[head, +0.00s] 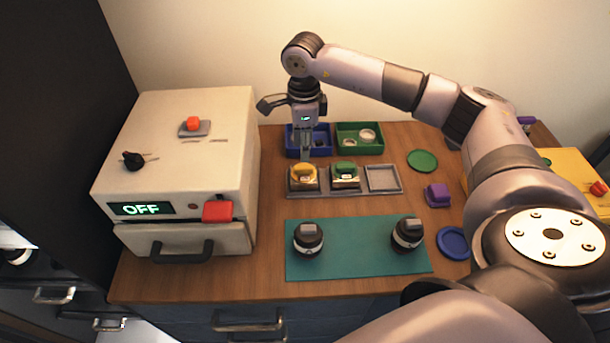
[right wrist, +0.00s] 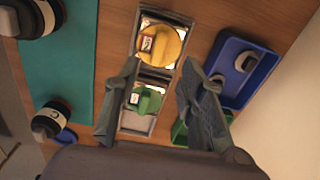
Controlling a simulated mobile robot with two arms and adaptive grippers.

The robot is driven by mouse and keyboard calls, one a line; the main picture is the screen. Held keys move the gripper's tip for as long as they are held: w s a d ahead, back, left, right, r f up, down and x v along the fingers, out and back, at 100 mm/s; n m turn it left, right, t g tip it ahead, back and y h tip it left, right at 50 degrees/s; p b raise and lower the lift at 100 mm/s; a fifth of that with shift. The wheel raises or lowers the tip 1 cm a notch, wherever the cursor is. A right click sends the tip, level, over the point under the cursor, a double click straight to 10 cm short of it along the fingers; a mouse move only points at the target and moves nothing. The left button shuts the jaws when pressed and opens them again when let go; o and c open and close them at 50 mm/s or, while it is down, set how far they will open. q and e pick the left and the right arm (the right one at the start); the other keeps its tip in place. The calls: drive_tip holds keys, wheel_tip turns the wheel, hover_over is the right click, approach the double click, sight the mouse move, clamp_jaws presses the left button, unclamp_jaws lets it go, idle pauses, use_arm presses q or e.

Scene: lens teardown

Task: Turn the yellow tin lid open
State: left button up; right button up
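The yellow tin lid (head: 303,173) sits on a tin in the left compartment of a grey three-part tray (head: 383,191). In the right wrist view the yellow lid (right wrist: 161,42) is round, with a raised grip and a small label. My right gripper (head: 305,156) points down just behind and above it in the head view. In the wrist view the fingers of my right gripper (right wrist: 160,68) are spread apart, with nothing between them; the lid shows just beyond the tips. I cannot tell the exact height gap. My left gripper is not in view.
A green-lidded tin (head: 344,170) sits in the middle compartment; the right one is empty. Blue (head: 295,150) and green (head: 372,150) bins stand behind. Two dark lenses stand on the teal mat (head: 350,262). A white machine (head: 165,175) reading OFF stands left.

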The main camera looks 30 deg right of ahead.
sight(304, 167)
idle(0.3)
wheel_tip(304, 167, up, 6)
drive_tip(key=p, duration=0.3)
drive_tip(key=shift+p, duration=0.35)
